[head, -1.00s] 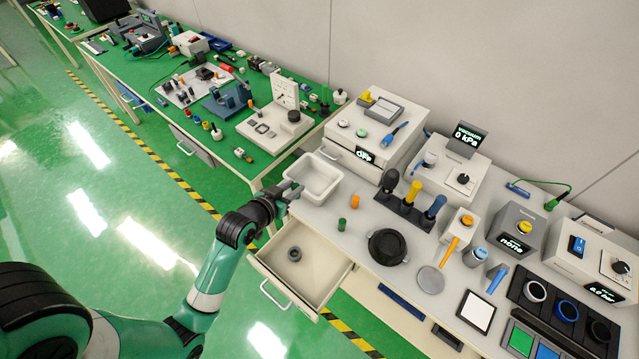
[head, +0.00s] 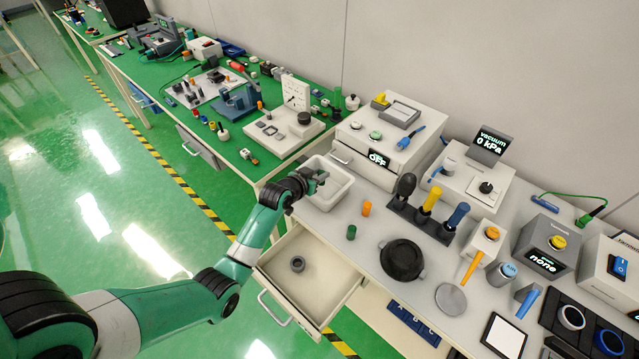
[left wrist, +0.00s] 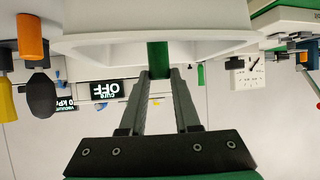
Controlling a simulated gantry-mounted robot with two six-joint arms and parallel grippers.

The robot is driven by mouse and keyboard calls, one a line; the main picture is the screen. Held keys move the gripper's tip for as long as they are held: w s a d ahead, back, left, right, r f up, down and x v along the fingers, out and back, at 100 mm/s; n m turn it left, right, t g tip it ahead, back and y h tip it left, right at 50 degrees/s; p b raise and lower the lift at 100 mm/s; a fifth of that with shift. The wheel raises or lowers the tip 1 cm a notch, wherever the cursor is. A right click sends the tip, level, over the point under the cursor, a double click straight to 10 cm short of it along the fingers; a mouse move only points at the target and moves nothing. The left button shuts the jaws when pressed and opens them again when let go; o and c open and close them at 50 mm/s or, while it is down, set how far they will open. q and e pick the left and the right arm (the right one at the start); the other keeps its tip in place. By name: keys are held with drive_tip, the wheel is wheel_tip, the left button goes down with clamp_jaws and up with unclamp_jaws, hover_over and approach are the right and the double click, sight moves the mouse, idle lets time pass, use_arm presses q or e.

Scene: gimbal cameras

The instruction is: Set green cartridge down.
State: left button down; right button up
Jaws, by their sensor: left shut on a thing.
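My left gripper (head: 318,179) is at the white bin (head: 330,200), its fingers over the bin's left and rear part. In the left wrist view the gripper (left wrist: 159,76) is shut on a green cartridge (left wrist: 158,56), which sits between the fingertips against the bin's pale wall (left wrist: 100,45). The held cartridge cannot be made out in the head view. Another green cylinder (head: 351,232) stands on the bench in front of the bin, beside an orange cylinder (head: 366,209). My right gripper is not in view.
An open drawer (head: 325,275) with a dark ring (head: 297,264) lies below the bin. A cure box (head: 385,150) stands behind the bin. A black round dish (head: 402,260) and a rack of tools (head: 420,222) stand to the right.

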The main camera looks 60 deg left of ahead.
use_arm(q)
drive_tip(key=shift+w+a+f+b, duration=0.1)
drive_tip(key=shift+f+b, duration=0.65)
drive_tip(key=shift+f, duration=0.95)
drive_tip(key=shift+f, duration=0.1)
drive_tip(key=shift+f, duration=0.15)
drive_tip(key=c, duration=0.6)
unclamp_jaws()
